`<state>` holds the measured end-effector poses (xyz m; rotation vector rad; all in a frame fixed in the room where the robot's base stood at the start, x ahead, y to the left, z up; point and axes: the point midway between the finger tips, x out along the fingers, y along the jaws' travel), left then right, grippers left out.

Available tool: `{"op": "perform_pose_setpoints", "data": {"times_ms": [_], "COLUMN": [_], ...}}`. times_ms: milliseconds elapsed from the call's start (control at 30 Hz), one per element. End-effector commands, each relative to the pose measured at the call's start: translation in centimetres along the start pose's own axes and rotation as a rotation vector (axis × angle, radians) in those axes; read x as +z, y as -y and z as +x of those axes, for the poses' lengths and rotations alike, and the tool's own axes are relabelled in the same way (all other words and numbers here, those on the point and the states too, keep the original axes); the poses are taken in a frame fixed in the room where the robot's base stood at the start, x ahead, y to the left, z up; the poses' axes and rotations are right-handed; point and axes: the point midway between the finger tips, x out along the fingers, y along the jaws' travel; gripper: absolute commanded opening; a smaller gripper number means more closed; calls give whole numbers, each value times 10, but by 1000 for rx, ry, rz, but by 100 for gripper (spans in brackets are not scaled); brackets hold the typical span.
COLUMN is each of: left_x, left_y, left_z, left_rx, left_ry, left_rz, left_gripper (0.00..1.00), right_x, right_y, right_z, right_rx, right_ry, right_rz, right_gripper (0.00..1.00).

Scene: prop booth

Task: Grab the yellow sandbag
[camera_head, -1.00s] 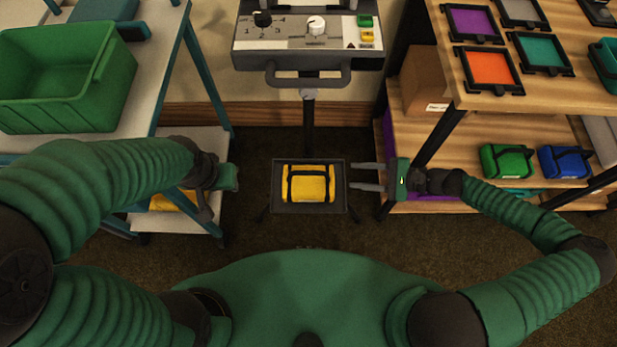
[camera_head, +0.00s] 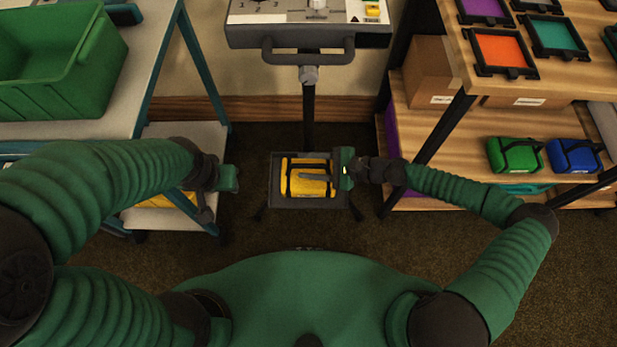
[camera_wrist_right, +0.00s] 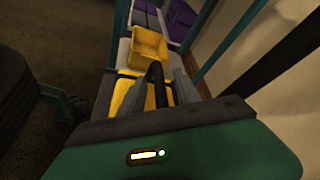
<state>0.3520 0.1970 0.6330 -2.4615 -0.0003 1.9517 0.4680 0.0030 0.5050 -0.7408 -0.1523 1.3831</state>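The yellow sandbag (camera_head: 308,164) with dark straps lies in a small dark tray (camera_head: 282,201) on a stand, below the control panel. My right gripper (camera_head: 303,177) reaches over it from the right, its grey fingers above the bag. In the right wrist view, the two fingers (camera_wrist_right: 160,84) stand apart on either side of the bag's black handle, with yellow fabric (camera_wrist_right: 121,92) beside them. A gap shows between fingers and handle. My left gripper (camera_head: 226,179) is at the left, away from the tray; its fingers cannot be made out.
A control panel (camera_head: 308,35) with a bar handle stands behind the tray. A left table holds a green bin (camera_head: 60,70). A right wooden shelf holds a green bag (camera_head: 514,155) and a blue bag (camera_head: 573,156). A yellow bin (camera_wrist_right: 150,45) shows beyond the sandbag.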

Motion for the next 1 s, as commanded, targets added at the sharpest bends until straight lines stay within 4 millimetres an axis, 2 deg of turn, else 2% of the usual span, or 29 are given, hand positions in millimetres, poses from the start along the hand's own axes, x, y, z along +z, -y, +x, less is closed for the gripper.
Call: {"op": "perform_pose_setpoints", "data": {"times_ms": [67, 333, 1000], "left_x": [0, 0, 0], "left_y": [0, 0, 0], "left_z": [0, 0, 0], "left_rx": [0, 0, 0], "left_ry": [0, 0, 0], "left_rz": [0, 0, 0], "left_gripper": [36, 36, 36], "right_x": [0, 0, 0], "right_y": [0, 0, -1], "right_z": [0, 0, -1], "right_rx": [0, 1, 2], "right_ry": [0, 0, 0], "right_rz": [0, 0, 0], "right_gripper": [36, 1, 0]}}
